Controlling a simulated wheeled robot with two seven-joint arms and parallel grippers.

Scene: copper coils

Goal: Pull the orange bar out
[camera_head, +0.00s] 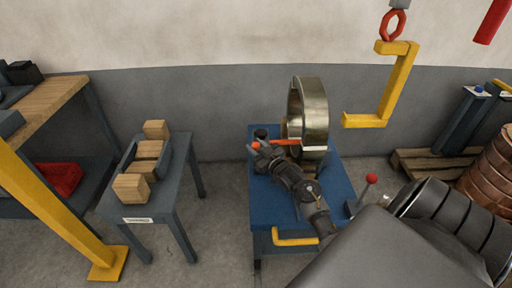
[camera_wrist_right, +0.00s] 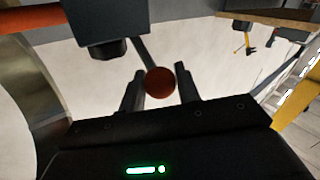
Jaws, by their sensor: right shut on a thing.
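The orange bar (camera_head: 287,142) lies about level at the blue table, with one part showing between my right gripper and the brass-coloured coil (camera_head: 314,115). The coil stands upright, and its rim hides how far the bar reaches inside. My left gripper is in neither view.
The blue table (camera_head: 266,205) carries the coil. A yellow C-shaped hook (camera_head: 398,85) hangs to the right of the coil. A grey table (camera_head: 165,203) with wooden blocks stands left, with clear floor between the tables. A red-knobbed lever (camera_head: 370,179) stands right.

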